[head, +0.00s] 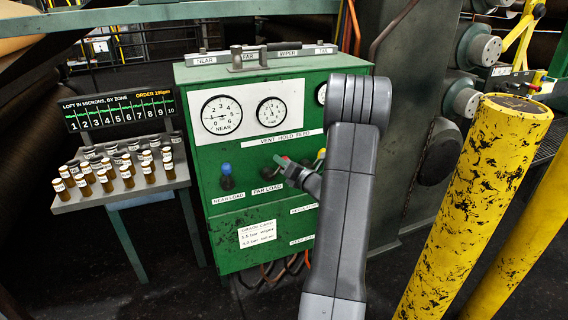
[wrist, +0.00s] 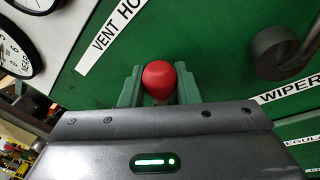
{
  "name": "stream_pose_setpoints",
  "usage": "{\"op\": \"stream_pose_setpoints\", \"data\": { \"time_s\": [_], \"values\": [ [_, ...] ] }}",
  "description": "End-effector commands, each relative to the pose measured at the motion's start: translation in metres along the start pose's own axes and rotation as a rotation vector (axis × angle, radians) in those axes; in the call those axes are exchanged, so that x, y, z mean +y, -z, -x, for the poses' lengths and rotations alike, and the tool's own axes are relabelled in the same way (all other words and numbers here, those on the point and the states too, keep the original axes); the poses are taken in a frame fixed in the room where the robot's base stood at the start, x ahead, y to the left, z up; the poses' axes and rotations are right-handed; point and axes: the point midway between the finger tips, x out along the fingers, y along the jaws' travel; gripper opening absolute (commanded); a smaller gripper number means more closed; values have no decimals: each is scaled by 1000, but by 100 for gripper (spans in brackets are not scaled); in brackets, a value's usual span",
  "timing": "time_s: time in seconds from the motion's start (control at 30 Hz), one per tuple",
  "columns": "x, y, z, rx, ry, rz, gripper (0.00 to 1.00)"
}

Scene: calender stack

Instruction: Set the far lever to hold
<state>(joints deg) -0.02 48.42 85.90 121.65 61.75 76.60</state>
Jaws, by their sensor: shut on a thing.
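The far lever shows as a red knob (wrist: 160,78) in the wrist view, between the two green fingers of my gripper (wrist: 160,88). The fingers are shut on the knob, one on each side. In the head view my gripper (head: 281,162) is at the green panel (head: 230,215), above the FAR LOAD label (head: 267,188). The VENT HOLD FEED strip (head: 278,139) is above it. My gripper and arm cover most of the lever, so its exact position along the strip is hard to tell.
The blue-knobbed near lever (head: 226,172) stands to the left. A yellow knob (head: 321,155) shows to the right, partly behind my arm. Gauges (head: 222,115) are above. A table of small brown bottles (head: 125,170) is at left, and yellow posts (head: 475,200) at right.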

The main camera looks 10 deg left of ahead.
Motion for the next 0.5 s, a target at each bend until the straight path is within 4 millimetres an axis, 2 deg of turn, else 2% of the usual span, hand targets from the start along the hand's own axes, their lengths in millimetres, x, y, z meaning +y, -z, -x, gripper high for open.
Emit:
{"op": "stream_pose_setpoints", "data": {
  "time_s": [0.27,0.5],
  "values": [
    [4,1,-1,12,9,61,0],
    [15,3,-3,42,33,216,0]
  ]
}}
